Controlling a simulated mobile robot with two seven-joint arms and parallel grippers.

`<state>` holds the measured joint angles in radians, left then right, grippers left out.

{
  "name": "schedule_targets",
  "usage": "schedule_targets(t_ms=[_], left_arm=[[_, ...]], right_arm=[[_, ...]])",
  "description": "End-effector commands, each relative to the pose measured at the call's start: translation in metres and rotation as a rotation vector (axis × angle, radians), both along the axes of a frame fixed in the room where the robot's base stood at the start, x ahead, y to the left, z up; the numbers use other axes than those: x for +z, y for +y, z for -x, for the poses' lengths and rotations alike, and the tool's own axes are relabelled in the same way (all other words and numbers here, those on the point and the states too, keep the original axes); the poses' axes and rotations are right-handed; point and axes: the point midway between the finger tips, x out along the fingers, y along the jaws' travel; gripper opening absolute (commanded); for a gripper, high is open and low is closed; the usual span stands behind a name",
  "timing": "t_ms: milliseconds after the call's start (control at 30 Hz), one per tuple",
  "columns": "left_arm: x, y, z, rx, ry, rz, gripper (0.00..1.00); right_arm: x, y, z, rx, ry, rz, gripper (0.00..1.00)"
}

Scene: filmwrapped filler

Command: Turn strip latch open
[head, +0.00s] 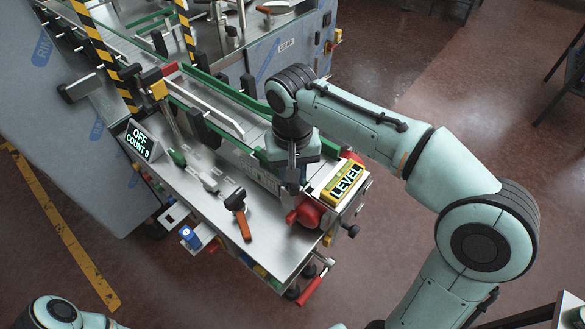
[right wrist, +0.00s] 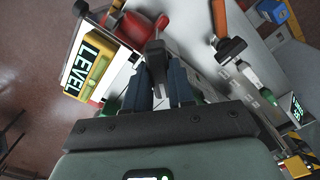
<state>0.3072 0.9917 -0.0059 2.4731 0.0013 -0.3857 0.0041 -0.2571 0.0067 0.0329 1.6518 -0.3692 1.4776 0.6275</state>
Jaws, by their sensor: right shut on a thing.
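My right gripper (head: 292,186) reaches down over the near right end of the machine, between the green-edged conveyor and the red knob. In the right wrist view my right gripper (right wrist: 157,88) has its two dark fingers closed on a dark grey upright piece (right wrist: 154,50), which looks like the strip latch. The fingers cover its lower part, and in the head view the gripper hides most of it. I cannot tell its turned angle. My left gripper is out of view; only a bit of the left arm shows at the bottom left.
A yellow LEVEL box (head: 343,184) and a red knob (head: 304,213) stand close right of the gripper. An orange-handled tool (head: 240,216) lies on the steel deck. A sign (head: 139,141) reads OFF, COUNT 0. Green guide rails (head: 222,88) run behind. Open floor lies right.

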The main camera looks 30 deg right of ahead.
Motion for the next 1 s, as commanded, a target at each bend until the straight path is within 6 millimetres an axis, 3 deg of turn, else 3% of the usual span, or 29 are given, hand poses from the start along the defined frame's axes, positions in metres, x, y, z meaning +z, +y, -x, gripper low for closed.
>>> schedule_targets(t_ms=[500,1000], left_arm=[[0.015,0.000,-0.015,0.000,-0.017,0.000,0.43],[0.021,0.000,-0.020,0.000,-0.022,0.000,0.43]], right_arm=[[0.001,0.000,0.000,0.468,0.001,-0.001,0.00],[0.000,0.000,0.000,0.710,0.001,-0.001,0.00]])
